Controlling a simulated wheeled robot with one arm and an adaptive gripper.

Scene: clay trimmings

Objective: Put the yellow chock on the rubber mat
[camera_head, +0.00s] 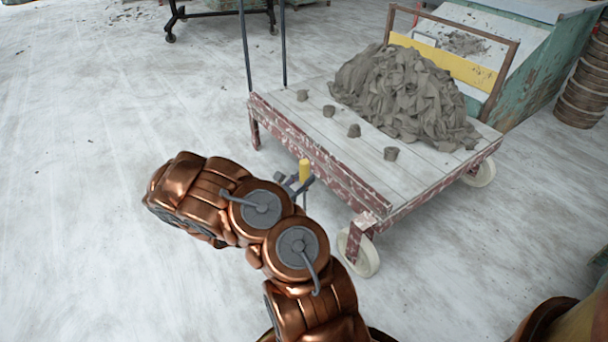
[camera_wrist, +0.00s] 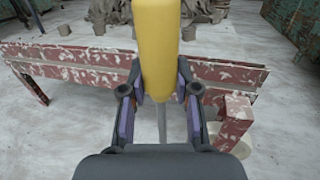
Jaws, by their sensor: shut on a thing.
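My gripper (camera_head: 302,184) is shut on a yellow-handled tool (camera_head: 304,170), in front of the cart's near edge. In the wrist view the tool's thick yellow cylinder (camera_wrist: 157,45) stands upright between the fingers (camera_wrist: 158,92), with a thin grey shaft below it. It looks like a screwdriver or similar tool, not a wedge-shaped chock. I cannot make out a separate yellow chock in either view. I cannot make out a rubber mat either.
A low cart (camera_head: 345,165) with worn red edges and wheels stands beyond my gripper. It carries a grey clay heap (camera_head: 400,90) and several small clay lumps (camera_head: 354,131). A yellow board (camera_head: 455,64) stands behind the heap. Stacked round items (camera_head: 585,90) stand far right. Floor at left is clear.

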